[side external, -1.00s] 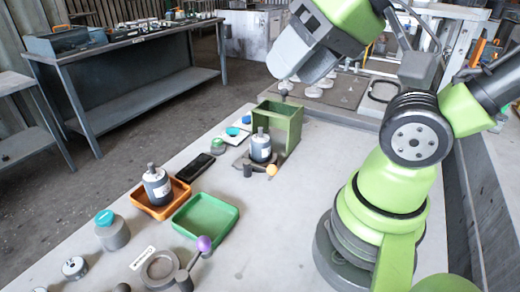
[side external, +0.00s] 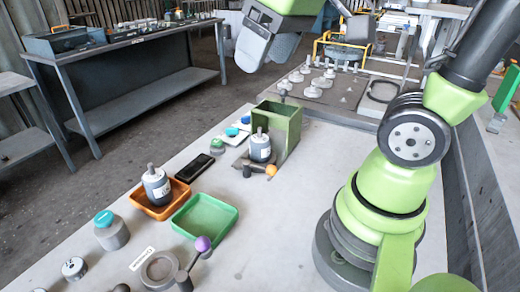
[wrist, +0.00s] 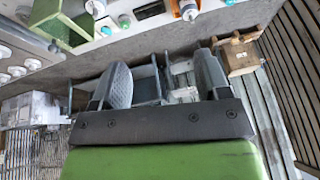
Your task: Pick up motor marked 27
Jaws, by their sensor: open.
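One motor (side external: 157,186), a grey-white cylinder with a dark shaft, stands upright in the orange tray (side external: 140,207). A similar motor (side external: 261,147) stands beside the green box (side external: 284,127). Both have labels too small to read, so I cannot tell which is marked 27. My gripper (side external: 268,50) is high above and behind the bench, at the top of the side view, away from both motors. In the wrist view my gripper (wrist: 163,72) has its two fingers wide apart with nothing between them.
An empty green tray (side external: 205,216) lies beside the orange one. A black device (side external: 194,168), a teal-topped grey part (side external: 111,232) and a purple-knobbed lever (side external: 203,244) are nearby. Several grey pieces stand on a back plate (side external: 335,92). The bench's middle front is clear.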

